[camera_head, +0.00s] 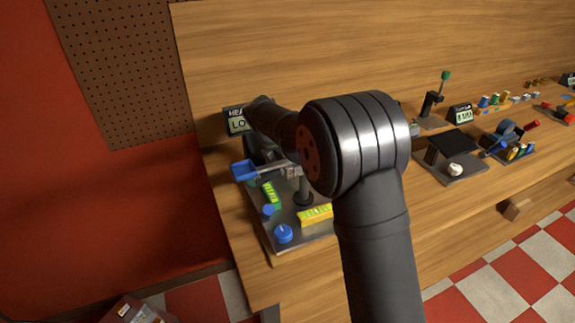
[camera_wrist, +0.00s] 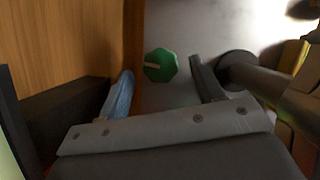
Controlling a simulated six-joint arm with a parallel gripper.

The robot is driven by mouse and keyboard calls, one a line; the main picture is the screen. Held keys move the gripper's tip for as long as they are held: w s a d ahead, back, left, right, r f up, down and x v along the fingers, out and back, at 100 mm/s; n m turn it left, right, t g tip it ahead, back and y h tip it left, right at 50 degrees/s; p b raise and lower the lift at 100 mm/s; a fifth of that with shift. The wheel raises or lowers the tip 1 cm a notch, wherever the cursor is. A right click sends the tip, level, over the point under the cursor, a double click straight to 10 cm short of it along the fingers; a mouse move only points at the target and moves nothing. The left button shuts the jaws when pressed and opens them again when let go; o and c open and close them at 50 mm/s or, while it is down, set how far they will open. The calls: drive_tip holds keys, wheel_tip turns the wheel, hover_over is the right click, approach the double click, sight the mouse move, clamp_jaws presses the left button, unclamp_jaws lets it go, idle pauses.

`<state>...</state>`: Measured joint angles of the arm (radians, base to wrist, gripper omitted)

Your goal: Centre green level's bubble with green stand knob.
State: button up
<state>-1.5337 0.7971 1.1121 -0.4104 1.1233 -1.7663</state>
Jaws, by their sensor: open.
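The green stand knob (camera_wrist: 160,66) shows in the wrist view as a faceted green cap with a pale pointer line, on the grey plate. My gripper (camera_wrist: 163,72) is open, with one finger on each side of the knob in that picture. I see no contact between fingers and knob; the height gap cannot be told. The green level (camera_head: 270,194) lies on the stand plate in the head view, left of the dark post. Its bubble is too small to read. My arm hides much of the stand in the head view.
A dark post (camera_wrist: 240,70) stands close to the right finger in the wrist view. A display (camera_head: 238,122) stands behind. Other stations fill the bench to the right.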

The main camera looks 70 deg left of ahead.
drive_tip(key=shift+x, duration=0.85)
drive_tip(key=shift+c, duration=0.4)
drive_tip(key=c, duration=0.9)
drive_tip(key=shift+m, duration=0.3)
drive_tip(key=m+h, duration=0.1)
drive_tip(key=m, duration=0.2)
drive_tip(key=m+h, duration=0.1)
drive_tip(key=m, duration=0.2)
drive_tip(key=shift+a+h, duration=0.25)
drive_tip(key=shift+h, duration=0.05)
drive_tip(key=m+h, duration=0.1)
drive_tip(key=m, duration=0.2)
drive_tip(key=m+g+h, duration=0.1)
drive_tip(key=m, duration=0.2)
drive_tip(key=shift+a+m, duration=0.1)
drive_tip(key=shift+m, duration=0.2)
drive_tip(key=shift+g, duration=0.3)
